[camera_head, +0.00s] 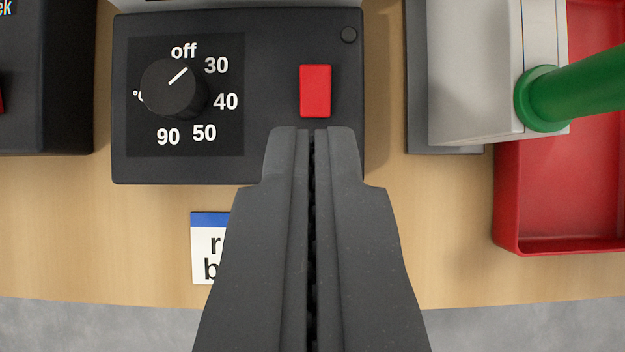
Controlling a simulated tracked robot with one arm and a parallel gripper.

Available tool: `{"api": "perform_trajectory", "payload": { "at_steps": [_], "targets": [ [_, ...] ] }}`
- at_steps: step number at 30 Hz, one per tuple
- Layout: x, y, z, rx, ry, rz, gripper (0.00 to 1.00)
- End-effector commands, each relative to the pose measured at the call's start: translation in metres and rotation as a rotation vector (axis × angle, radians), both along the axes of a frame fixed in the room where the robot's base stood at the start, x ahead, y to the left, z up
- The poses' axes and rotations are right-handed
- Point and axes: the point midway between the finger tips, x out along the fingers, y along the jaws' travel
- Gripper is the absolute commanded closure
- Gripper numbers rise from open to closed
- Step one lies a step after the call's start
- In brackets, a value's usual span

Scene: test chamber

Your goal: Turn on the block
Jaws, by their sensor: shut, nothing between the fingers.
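A black heating block unit (270,95) sits on the wooden bench in the middle of the view. Its left panel carries a round dial (174,88) marked off, 30, 40, 50 and 90, with a white pointer aimed up and right, between off and 30. A red rectangular switch (315,91) is on the right side of its face. My gripper (312,132) is shut and empty. In the picture its tips are just below the red switch and overlap the unit's front part. I cannot tell whether they touch it.
A label card (208,247) with a blue band lies partly hidden behind my gripper. A black device (45,80) stands at left. At right are a grey device (480,75), a green cylindrical part (580,92) and a red tray (508,210). The bench's front edge runs below.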

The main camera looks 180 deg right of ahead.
Motion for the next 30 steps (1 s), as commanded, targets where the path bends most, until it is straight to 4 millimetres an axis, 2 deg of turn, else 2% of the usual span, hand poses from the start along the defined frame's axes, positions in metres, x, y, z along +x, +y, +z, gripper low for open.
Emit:
{"api": "perform_trajectory", "payload": {
  "at_steps": [1,9,23,26,29,30],
  "targets": [
    [-0.007,0.000,0.007,-0.001,-0.004,-0.001,1.00],
    [-0.035,0.000,0.025,0.000,-0.002,-0.001,1.00],
    [-0.039,0.000,0.029,-0.001,-0.004,-0.001,1.00],
    [-0.038,0.001,0.048,-0.003,-0.038,-0.003,1.00],
    [-0.040,0.004,0.093,-0.007,-0.121,-0.007,1.00],
    [-0.041,0.006,0.116,-0.007,-0.163,-0.008,1.00]
  ]
}}
